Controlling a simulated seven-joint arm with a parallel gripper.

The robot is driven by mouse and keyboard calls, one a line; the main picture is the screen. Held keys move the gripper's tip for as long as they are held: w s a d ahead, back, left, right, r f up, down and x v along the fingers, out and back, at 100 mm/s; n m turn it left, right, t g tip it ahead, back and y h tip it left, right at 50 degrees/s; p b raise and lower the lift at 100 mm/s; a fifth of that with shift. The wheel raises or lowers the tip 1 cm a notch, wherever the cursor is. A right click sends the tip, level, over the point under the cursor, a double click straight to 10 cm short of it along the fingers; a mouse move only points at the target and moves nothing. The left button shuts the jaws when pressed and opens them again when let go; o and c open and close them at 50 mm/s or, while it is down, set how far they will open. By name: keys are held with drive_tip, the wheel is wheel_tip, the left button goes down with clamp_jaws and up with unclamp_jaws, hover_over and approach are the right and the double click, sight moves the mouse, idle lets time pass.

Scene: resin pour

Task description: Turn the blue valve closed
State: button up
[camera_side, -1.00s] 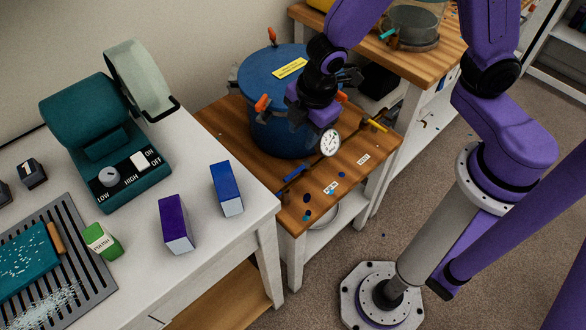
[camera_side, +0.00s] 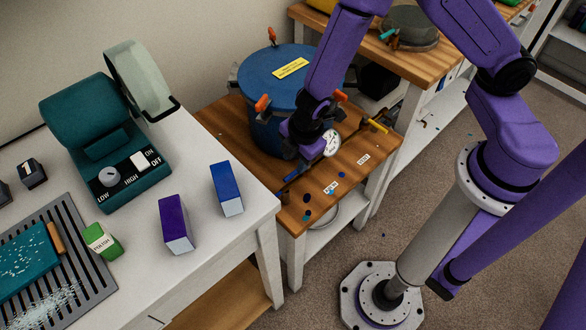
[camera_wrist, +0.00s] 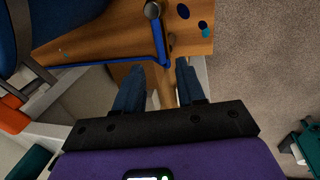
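The blue valve handle (camera_side: 292,174) is low at the front of the blue pressure pot, over the wooden stand; my gripper partly hides it in the side view. In the wrist view the blue handle (camera_wrist: 158,40) is a thin bar running down from a round metal knob, with another thin blue strip reaching left. My gripper (camera_wrist: 162,66) points down and is open, one fingertip on each side of the bar's lower end; contact is not clear. In the side view my gripper (camera_side: 291,162) is just above the handle, beside the pot's front.
The blue pot (camera_side: 268,80) has orange clamp handles and a yellow label. A round white gauge (camera_side: 331,143) and a yellow handle (camera_side: 375,125) are close right of my gripper. The wooden stand top (camera_side: 220,120) has blue spots. A white table (camera_side: 225,255) stands left.

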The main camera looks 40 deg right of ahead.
sight(292, 174)
drive_tip(key=shift+w+f, duration=0.2)
drive_tip(key=shift+f, duration=0.8)
drive_tip(key=shift+w+f, duration=0.2)
drive_tip(key=shift+f, duration=0.85)
drive_tip(key=shift+w+f, duration=0.2)
drive_tip(key=shift+f, duration=0.8)
clamp_jaws()
